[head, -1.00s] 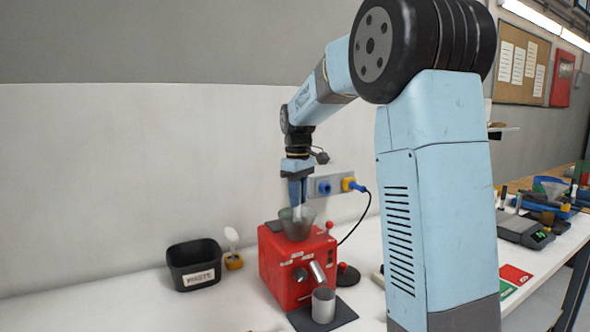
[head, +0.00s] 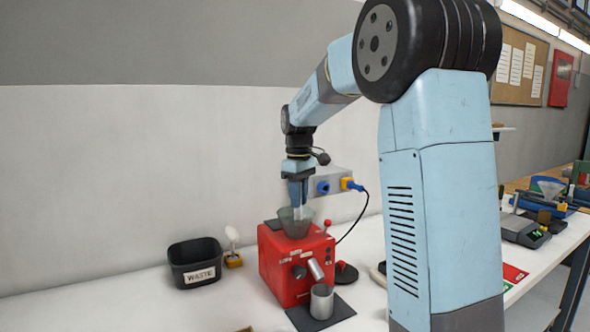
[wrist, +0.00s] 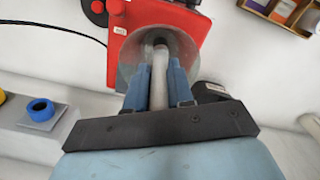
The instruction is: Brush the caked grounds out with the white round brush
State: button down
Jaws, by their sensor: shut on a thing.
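The red grinder (head: 290,268) stands on the bench with a grey, see-through hopper (head: 305,232) on top. My gripper (head: 298,204) points down over the hopper, its fingertips at or just inside the rim. In the wrist view my gripper (wrist: 158,75) is shut on a pale, upright rod with a dark end, which looks like the white round brush (wrist: 158,90). The brush reaches down into the hopper (wrist: 128,72). The brush's lower end and any caked grounds cannot be made out.
A black waste bin (head: 195,266) and a yellow holder with a white-headed tool (head: 232,236) stand left of the grinder. A metal cup (head: 321,302) stands in front on a dark mat. A socket box (head: 328,184) with a cable is behind.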

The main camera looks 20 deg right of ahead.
jog(key=shift+s+r, duration=0.1)
jog(key=shift+r, duration=3.75)
